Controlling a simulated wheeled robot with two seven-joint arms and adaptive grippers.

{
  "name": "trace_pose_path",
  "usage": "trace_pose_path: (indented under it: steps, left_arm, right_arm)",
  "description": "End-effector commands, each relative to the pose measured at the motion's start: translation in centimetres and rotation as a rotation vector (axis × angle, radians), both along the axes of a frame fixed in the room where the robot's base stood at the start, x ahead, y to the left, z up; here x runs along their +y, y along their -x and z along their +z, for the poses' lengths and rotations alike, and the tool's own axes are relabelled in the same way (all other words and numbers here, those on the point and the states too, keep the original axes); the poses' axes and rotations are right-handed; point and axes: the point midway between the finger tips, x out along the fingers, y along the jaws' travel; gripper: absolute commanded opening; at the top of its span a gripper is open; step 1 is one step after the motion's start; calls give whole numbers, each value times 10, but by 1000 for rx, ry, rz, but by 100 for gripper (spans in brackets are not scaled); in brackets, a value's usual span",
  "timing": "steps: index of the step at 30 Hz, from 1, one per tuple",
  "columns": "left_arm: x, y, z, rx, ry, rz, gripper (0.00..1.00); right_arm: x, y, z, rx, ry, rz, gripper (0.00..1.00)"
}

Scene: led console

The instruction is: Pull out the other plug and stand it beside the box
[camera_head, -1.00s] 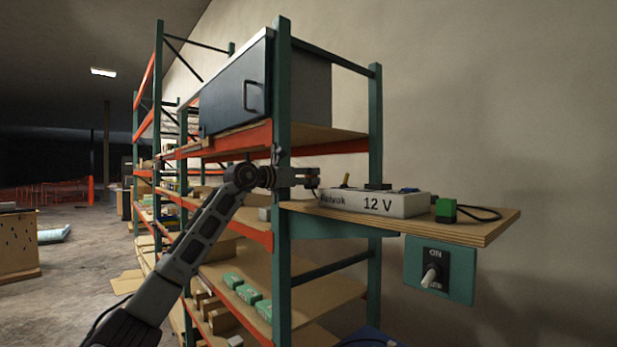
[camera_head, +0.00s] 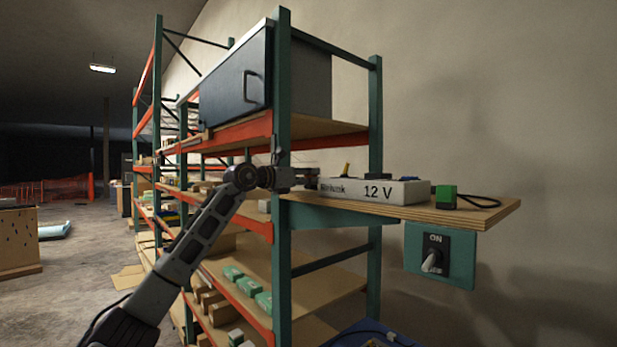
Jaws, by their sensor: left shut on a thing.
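The pale box (camera_head: 405,191) marked "12 V" sits on the wooden shelf board, with a yellow lever and dark parts on its top. A green plug (camera_head: 445,196) with a black cable stands on the board just right of the box. My left gripper (camera_head: 306,176) is at the box's left end, its fingers pointing right. It is shut on the other plug, which is small and mostly hidden by the fingers. Whether that plug still touches the box cannot be told. My right gripper is not in view.
A green upright post (camera_head: 283,240) of the rack stands close to my left gripper. A switch panel (camera_head: 439,256) marked "ON" hangs below the board (camera_head: 488,217). The board is free at its right end, apart from the cable. A dark cabinet (camera_head: 232,85) sits above.

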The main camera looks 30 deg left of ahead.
Motion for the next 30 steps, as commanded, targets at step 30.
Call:
trace_pose_path:
  steps: [30]
  left_arm:
    - [0, 0, -6, -1, 0, 0, 2]
  right_arm:
    - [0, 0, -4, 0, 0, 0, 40]
